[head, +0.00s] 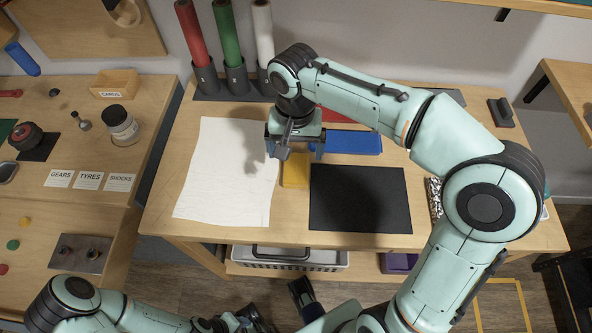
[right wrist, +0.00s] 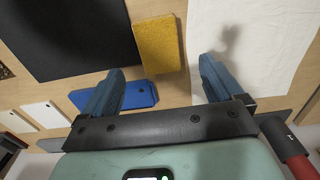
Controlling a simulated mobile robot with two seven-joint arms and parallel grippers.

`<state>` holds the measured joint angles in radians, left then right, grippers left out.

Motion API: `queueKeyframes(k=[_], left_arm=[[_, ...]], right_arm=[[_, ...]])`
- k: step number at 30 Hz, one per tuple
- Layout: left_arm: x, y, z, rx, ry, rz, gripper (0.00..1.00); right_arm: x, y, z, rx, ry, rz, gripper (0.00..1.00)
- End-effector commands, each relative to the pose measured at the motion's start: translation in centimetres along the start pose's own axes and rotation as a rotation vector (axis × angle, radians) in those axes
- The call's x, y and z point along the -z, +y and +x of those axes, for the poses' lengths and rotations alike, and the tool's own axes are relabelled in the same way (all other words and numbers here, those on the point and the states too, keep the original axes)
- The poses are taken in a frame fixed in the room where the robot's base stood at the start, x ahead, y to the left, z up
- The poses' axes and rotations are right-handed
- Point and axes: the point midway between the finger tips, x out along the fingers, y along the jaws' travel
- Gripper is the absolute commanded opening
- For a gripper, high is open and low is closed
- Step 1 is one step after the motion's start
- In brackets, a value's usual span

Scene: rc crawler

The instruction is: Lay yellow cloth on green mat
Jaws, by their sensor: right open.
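The yellow cloth (head: 296,173) lies flat on the workbench, between a white sheet and a black mat. It also shows in the right wrist view (right wrist: 158,45), looking like a fuzzy yellow rectangle. My right gripper (head: 295,153) is open and empty, above the back end of the cloth. In the right wrist view its fingers (right wrist: 160,70) are spread wide, with the cloth beyond the gap between them. I cannot make out a green mat on this bench; a dark green patch (head: 5,130) is cut off at the left edge. My left gripper (head: 240,320) is low at the bottom edge, partly cut off.
A white sheet (head: 225,175) lies left of the cloth, a black mat (head: 360,198) right of it. A blue piece (head: 354,142) lies behind the mat. Red, green and white rolls (head: 226,35) stand at the back left. A left bench (head: 100,160) holds a jar (head: 122,125).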

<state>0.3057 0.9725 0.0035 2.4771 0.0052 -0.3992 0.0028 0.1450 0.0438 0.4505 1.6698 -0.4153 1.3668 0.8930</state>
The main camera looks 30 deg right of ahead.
Motion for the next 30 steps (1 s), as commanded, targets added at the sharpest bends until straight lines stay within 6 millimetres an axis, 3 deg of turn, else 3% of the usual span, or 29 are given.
queueKeyframes(k=[8, 15, 25, 30], left_arm=[[0.3, -0.1, 0.4, -0.002, 0.008, 0.001, 0.43], [0.7, -0.1, 1.0, -0.004, 0.019, 0.002, 0.43], [0.7, -0.1, 1.0, -0.005, 0.020, 0.002, 0.43], [0.7, -0.1, 1.0, -0.005, 0.020, 0.002, 0.43]], right_arm=[[-0.1, 0.1, 2.4, -0.001, -0.002, 0.000, 0.94], [-0.2, 0.2, 6.0, -0.002, -0.002, 0.000, 0.94], [-0.2, 0.2, 6.6, 0.000, 0.000, 0.000, 0.94], [-0.2, 0.2, 6.6, 0.000, 0.000, 0.000, 0.38]])
